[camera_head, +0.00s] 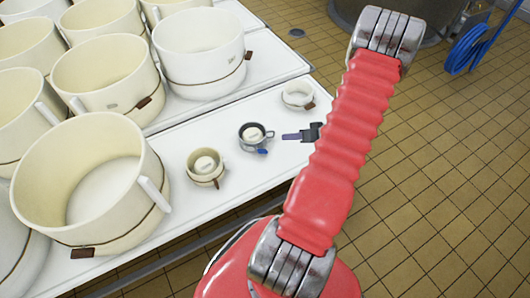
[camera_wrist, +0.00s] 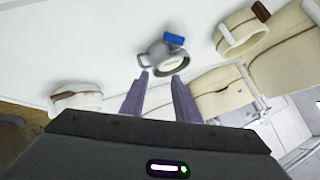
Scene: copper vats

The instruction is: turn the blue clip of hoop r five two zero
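A small grey hoop (camera_head: 243,134) with a cream round piece inside sits on the white table, between two small cream vessels. Its blue clip (camera_head: 262,151) is on the near side, at lower right. In the wrist view the grey hoop (camera_wrist: 153,56) is at upper middle, with the blue clip (camera_wrist: 174,40) on its far side from my fingers. My gripper (camera_wrist: 160,77) is open; its two purple fingers point at the hoop, with nothing seen between them. In the head view my gripper (camera_head: 286,136) is right of the hoop, a short gap away. No label is readable.
Small cream vessels stand left (camera_head: 206,167) and right (camera_head: 297,95) of the hoop. A large cream pot (camera_head: 90,180) and several others fill the table's left and back. The white tabletop (camera_head: 222,128) is bare around the hoop. A tiled floor (camera_head: 440,180) lies to the right.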

